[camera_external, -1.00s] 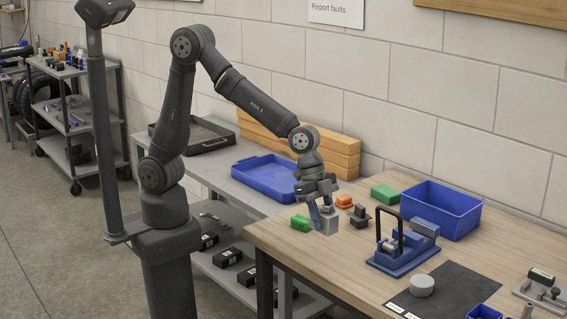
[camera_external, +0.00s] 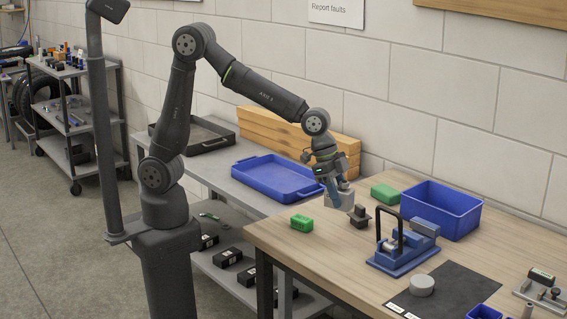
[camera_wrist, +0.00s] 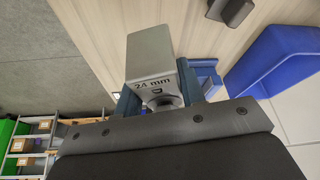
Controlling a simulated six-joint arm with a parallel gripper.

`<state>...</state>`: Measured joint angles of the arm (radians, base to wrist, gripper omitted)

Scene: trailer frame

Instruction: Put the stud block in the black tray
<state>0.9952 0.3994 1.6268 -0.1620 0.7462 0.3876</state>
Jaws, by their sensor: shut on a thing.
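My gripper (camera_external: 337,192) is shut on a light grey block (camera_external: 346,201) and holds it over the wooden table's back left part. In the wrist view the block (camera_wrist: 152,57) is tilted between the blue fingers, marked "24 mm", with a round feature at its near end partly hidden. I cannot tell for sure whether it is the stud block. The black tray (camera_external: 210,145) sits at the far end of the grey bench, far left of my gripper. A dark block with an upright post (camera_external: 359,216) stands on the table just right of the held block.
A blue tray (camera_external: 262,193) lies on the grey bench between my gripper and the black tray, with stacked timbers (camera_external: 285,132) behind. A green block (camera_external: 301,222), another green block (camera_external: 385,193), a blue bin (camera_external: 453,216) and a blue fixture (camera_external: 395,262) stand on the table.

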